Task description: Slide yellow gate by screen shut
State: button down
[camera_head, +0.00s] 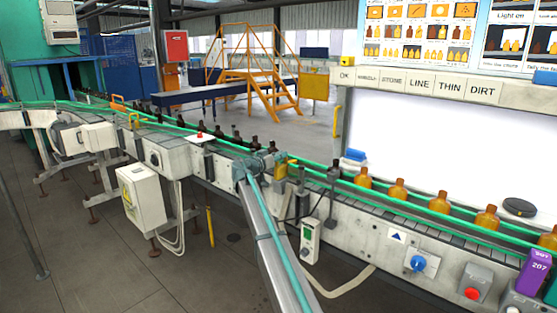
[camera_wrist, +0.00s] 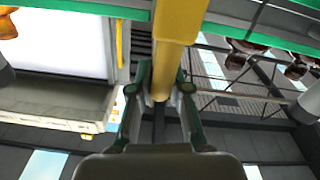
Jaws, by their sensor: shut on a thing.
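The yellow gate (camera_wrist: 180,25) fills the top middle of the wrist view as a thick yellow bar. My gripper (camera_wrist: 162,88) is shut on the bar's lower end, one green finger on either side. In the head view a small yellow piece (camera_head: 281,168), which looks like the same gate, is at the conveyor, left of the lit screen panel (camera_head: 440,150). Teal and grey parts beside it partly hide it. I cannot tell from these views how far across the conveyor the gate reaches.
The conveyor (camera_head: 370,226) has green rails (camera_head: 410,211). Amber bottles (camera_head: 439,203) stand along its right part, and dark bottles (camera_head: 236,137) along its left. A white control box (camera_head: 142,196) hangs below. Yellow stairs (camera_head: 258,75) stand behind. Grey floor is open at the lower left.

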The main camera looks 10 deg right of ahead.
jog(key=shift+w+d+r, duration=0.1)
jog(key=c, duration=1.1)
grip_release()
jog(key=shift+d, duration=0.2)
jog(key=shift+c, duration=0.2)
jog(key=shift+a, duration=0.1)
jog(key=shift+a, duration=0.1)
jog(key=v, duration=1.2)
